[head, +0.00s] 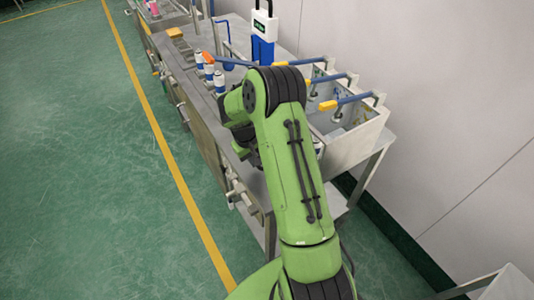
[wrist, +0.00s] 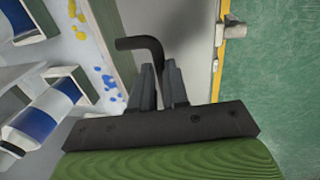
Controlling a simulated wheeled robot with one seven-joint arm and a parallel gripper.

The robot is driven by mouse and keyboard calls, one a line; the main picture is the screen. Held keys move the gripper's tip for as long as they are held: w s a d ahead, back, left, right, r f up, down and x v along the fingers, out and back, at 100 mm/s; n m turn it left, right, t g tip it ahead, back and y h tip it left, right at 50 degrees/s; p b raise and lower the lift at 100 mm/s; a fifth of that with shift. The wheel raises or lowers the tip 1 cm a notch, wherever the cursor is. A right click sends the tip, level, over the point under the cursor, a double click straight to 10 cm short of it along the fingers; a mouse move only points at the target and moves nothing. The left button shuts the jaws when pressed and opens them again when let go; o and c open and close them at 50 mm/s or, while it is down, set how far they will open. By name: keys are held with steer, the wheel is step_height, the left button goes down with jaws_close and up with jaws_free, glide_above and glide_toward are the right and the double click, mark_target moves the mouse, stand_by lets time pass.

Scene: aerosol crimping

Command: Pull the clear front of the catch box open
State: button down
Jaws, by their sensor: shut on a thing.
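In the wrist view my gripper (wrist: 160,72) is closed around a black bent bar (wrist: 143,44) that looks like a handle. The bar runs up between the fingertips and bends to the left. Beside it is a grey-green panel edge (wrist: 114,42), which may be the clear front; I cannot tell whether it stands open. Left of that edge is a pale box interior (wrist: 80,50) with yellow and blue splashes. In the head view the pale box (head: 350,150) stands on the right of the bench, and my arm hides my gripper and the handle.
Blue-and-white cans (wrist: 55,105) show at the left of the wrist view, and more cans (head: 219,80) stand on the bench. The green floor left of the bench is clear.

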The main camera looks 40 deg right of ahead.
steer(key=a+b, duration=0.1)
steer(key=a, duration=1)
steer(key=shift+w, duration=0.35)
steer(key=c, duration=1.1)
jaws_free()
steer(key=shift+r, duration=0.1)
steer(key=a+r, duration=0.1)
steer(key=r, duration=0.4)
steer(key=a+r+p, duration=0.1)
steer(key=r, duration=0.4)
steer(key=a+r+p, duration=0.1)
steer(key=r, duration=0.4)
steer(key=shift+r, duration=0.15)
